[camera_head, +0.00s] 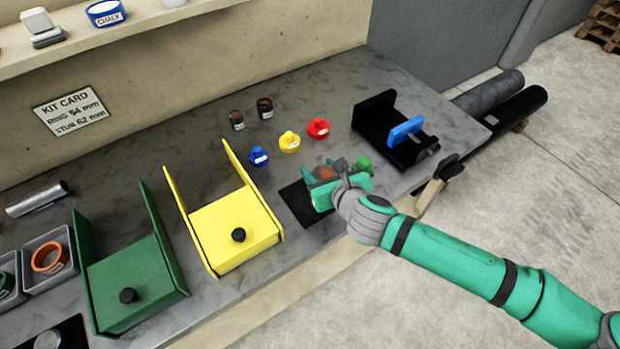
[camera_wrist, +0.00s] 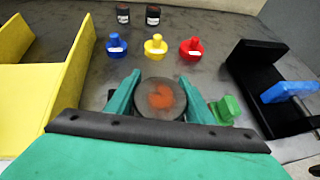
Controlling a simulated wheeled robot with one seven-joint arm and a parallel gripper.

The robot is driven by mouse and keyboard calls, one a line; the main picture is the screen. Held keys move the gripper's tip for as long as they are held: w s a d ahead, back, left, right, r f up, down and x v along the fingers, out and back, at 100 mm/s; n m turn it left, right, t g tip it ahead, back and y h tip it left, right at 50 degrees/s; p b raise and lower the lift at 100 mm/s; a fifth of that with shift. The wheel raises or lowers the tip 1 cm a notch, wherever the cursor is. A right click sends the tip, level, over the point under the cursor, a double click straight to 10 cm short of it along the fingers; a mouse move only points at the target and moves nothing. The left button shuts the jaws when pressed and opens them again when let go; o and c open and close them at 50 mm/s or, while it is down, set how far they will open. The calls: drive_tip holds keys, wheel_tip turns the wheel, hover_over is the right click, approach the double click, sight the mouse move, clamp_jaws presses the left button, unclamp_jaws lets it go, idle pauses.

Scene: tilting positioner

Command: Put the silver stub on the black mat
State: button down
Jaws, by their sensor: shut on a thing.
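My gripper (camera_head: 340,178) is shut on a round grey piece with an orange-red patch on its top (camera_wrist: 160,98), which sits between the fingers in the wrist view. Its sides are mostly hidden, so I cannot tell for sure that it is the silver stub. A black mat (camera_head: 300,203) lies on the bench under and left of my gripper, partly covered by it. I cannot tell whether the held piece touches the mat. A grey round piece (camera_head: 47,340) sits on another black surface at the bottom left. A silver cylinder (camera_head: 37,198) lies at the far left.
Blue (camera_head: 259,156), yellow (camera_head: 289,142) and red (camera_head: 318,128) knobbed pieces stand behind my gripper; a green one (camera_head: 362,163) is close beside it. A yellow tilting fixture (camera_head: 235,235) is left, a black bracket with a blue plate (camera_head: 404,132) right. Two dark jars stand behind.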

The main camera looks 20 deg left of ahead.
drive_tip(key=shift+w+a+f, duration=0.25)
drive_tip(key=shift+a+f, duration=0.45)
drive_tip(key=shift+f, duration=0.1)
drive_tip(key=shift+w+a+f, duration=0.25)
drive_tip(key=shift+a+f, duration=0.45)
drive_tip(key=shift+f, duration=0.1)
wheel_tip(320, 180, down, 3)
drive_tip(key=shift+w+r, duration=0.1)
drive_tip(key=shift+a, duration=0.15)
drive_tip(key=shift+d+f, duration=0.2)
drive_tip(key=shift+f, duration=0.1)
drive_tip(key=c, duration=0.8)
unclamp_jaws()
drive_tip(key=shift+f, duration=0.1)
drive_tip(key=shift+c, duration=0.2)
